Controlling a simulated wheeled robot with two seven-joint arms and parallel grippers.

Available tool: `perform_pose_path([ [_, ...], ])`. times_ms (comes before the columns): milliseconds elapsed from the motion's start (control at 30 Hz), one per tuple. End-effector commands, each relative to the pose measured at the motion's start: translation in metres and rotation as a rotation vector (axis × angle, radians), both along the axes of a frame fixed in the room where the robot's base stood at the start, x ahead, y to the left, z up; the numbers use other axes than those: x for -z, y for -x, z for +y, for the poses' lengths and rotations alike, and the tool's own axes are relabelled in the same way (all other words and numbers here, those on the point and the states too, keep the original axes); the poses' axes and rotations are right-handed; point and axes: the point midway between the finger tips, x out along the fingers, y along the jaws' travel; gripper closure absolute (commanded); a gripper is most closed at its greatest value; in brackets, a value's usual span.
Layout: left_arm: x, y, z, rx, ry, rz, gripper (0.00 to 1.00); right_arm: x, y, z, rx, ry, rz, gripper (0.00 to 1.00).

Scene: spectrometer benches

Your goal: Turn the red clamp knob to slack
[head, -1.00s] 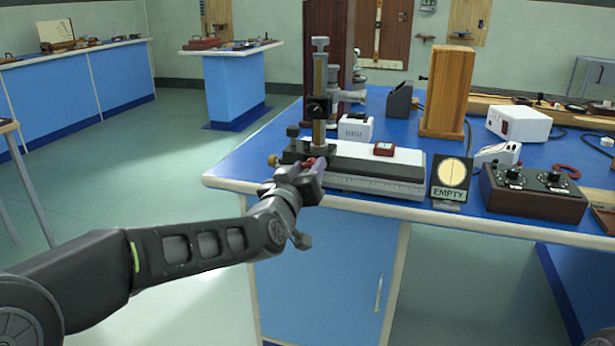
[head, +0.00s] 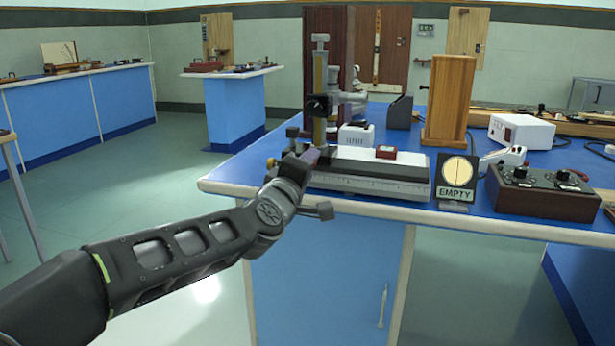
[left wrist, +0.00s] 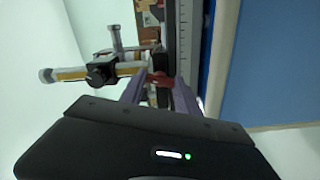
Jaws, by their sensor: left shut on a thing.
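The red clamp knob (left wrist: 159,79) shows in the left wrist view between the two purple fingers of my left gripper (left wrist: 158,94), which is shut on it. In the head view my left gripper (head: 311,156) is at the left end of the white-topped instrument with a scale (head: 370,185), at the foot of its brass-coloured upright post (head: 319,90). There the gripper hides the knob. The upright also shows in the left wrist view (left wrist: 72,74), lying sideways in the picture. My right gripper is not in view.
A small red box (head: 386,152) sits on the instrument. A dial sign reading EMPTY (head: 456,178), a control box with knobs (head: 540,193) and a wooden block (head: 446,100) stand to its right. The blue bench's front edge (head: 350,207) runs below my gripper.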

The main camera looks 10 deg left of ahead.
Motion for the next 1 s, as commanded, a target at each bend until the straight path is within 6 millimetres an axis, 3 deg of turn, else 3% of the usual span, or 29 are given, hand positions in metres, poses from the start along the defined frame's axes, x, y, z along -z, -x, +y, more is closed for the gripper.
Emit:
perform_pose_path([
  [400,0.001,0.000,0.001,-0.001,0.269,0.017,1.00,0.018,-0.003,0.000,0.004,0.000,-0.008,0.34],
  [1000,0.001,0.000,0.001,-0.001,0.319,0.021,1.00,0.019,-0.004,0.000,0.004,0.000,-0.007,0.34],
])
